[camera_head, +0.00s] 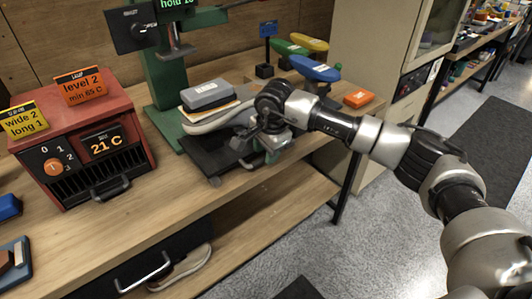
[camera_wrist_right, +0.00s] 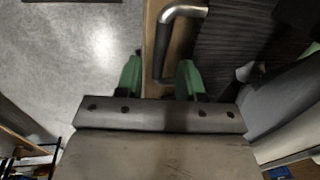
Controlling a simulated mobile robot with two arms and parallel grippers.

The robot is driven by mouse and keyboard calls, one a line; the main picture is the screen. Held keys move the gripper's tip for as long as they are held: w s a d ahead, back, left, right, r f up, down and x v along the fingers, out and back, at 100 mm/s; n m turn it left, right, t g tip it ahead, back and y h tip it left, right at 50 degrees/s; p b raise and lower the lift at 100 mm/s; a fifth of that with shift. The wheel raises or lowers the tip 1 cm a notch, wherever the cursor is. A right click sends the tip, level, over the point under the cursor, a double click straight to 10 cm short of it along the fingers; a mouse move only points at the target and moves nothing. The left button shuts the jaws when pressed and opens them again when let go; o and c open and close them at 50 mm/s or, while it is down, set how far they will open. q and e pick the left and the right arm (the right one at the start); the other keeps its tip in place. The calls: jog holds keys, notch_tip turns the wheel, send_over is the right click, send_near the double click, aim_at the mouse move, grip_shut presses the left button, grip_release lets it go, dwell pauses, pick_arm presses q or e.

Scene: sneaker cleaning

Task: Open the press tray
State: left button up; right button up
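The green press (camera_head: 160,95) stands on the bench. Its black press tray (camera_head: 203,157) is at its base, with a light-soled shoe (camera_head: 205,121) on it. My right gripper (camera_head: 264,148) is at the tray's right front end, and the arm hides part of that end. In the right wrist view the gripper's green fingertips (camera_wrist_right: 159,78) are apart. A grey bar handle (camera_wrist_right: 161,45) lies between them, with gaps seen on both sides. The dark ribbed tray surface (camera_wrist_right: 232,45) is beside it. My left gripper is not in view.
A red heater box (camera_head: 85,135) with a front handle stands left on the bench. Grey floor (camera_head: 350,230) is open in front.

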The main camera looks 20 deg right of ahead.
notch_tip(320, 180, up, 10)
jog(key=s, duration=0.1)
jog(key=shift+s+d+f+b, duration=0.25)
jog(key=shift+s+d+b, duration=0.05)
jog(key=shift+d, duration=0.05)
